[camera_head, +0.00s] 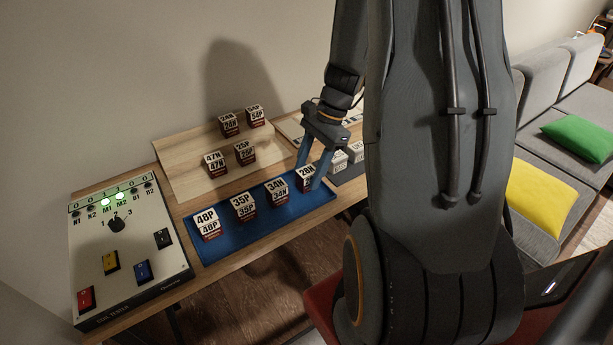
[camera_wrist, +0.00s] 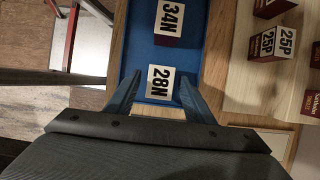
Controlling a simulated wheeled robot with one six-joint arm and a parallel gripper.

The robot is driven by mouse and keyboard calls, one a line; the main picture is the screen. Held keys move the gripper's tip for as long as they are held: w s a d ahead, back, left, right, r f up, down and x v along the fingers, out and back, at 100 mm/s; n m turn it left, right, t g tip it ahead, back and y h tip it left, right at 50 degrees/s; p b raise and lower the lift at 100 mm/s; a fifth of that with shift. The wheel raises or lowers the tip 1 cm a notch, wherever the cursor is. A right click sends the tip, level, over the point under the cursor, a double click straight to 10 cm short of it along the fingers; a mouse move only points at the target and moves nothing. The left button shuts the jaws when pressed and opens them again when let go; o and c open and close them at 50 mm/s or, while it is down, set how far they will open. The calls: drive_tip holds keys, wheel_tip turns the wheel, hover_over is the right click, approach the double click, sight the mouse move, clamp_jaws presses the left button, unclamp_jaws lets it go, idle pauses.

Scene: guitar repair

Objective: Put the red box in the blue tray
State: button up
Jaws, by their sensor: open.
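The blue tray (camera_head: 236,240) lies along the front of the bench. Several dark red boxes with white labels stand in it in a row: 48P (camera_head: 207,222), 35P (camera_head: 243,206), 34N (camera_head: 277,191) and 28N (camera_head: 306,175). Which one the task calls the red box I cannot tell from the labels. My gripper (camera_head: 310,178) is open at the tray's right end, its blue fingers on either side of the 28N box. In the wrist view, the 28N box (camera_wrist: 160,82) sits between the spread fingertips (camera_wrist: 163,90), with the 34N box (camera_wrist: 169,22) beyond it.
More red boxes, 47N (camera_head: 215,165), 25P (camera_head: 245,153) and two behind, stand on a stepped wooden board (camera_head: 190,176). A switch panel (camera_head: 128,245) fills the bench's left end.

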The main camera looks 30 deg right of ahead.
drive_tip(key=b+v, duration=0.1)
drive_tip(key=v, duration=0.9)
drive_tip(key=s+a+f+n+h, duration=0.1)
drive_tip(key=s+a+n, duration=0.3)
drive_tip(key=a+n, duration=0.4)
drive_tip(key=s+a+f+n+h, duration=0.1)
drive_tip(key=s+a+n+h, duration=0.2)
drive_tip(key=a+n, duration=0.6)
drive_tip(key=shift+s+a+n+t, duration=0.15)
drive_tip(key=shift+s+n+t, duration=0.25)
drive_tip(key=shift+s, duration=0.05)
drive_tip(key=shift+f, duration=0.1)
